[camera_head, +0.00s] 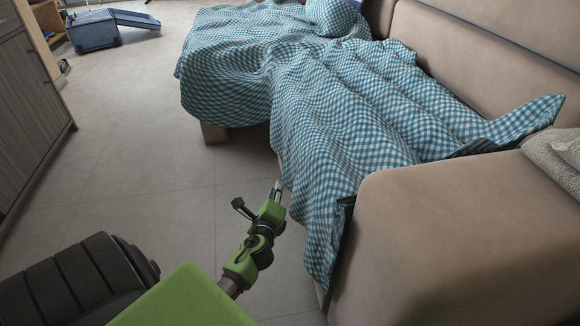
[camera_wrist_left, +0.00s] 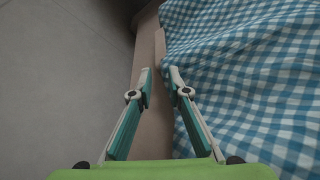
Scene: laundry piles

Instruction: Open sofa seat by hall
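The beige sofa (camera_head: 440,225) fills the right side of the head view. A blue and white checked blanket (camera_head: 340,110) covers its seat and hangs over the front edge, so most of the seat is hidden. My left gripper (camera_head: 279,186) is beside the front of the seat. In the left wrist view the two fingers of my left gripper (camera_wrist_left: 159,80) stand apart with a gap between them. The beige seat edge (camera_wrist_left: 152,95) shows behind that gap, with the blanket (camera_wrist_left: 250,75) to its right. My right gripper is not in view.
Tiled floor (camera_head: 150,165) is free to the left of the sofa. A wooden cabinet (camera_head: 30,110) stands at the left edge. A grey cushion (camera_head: 560,155) lies at the right.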

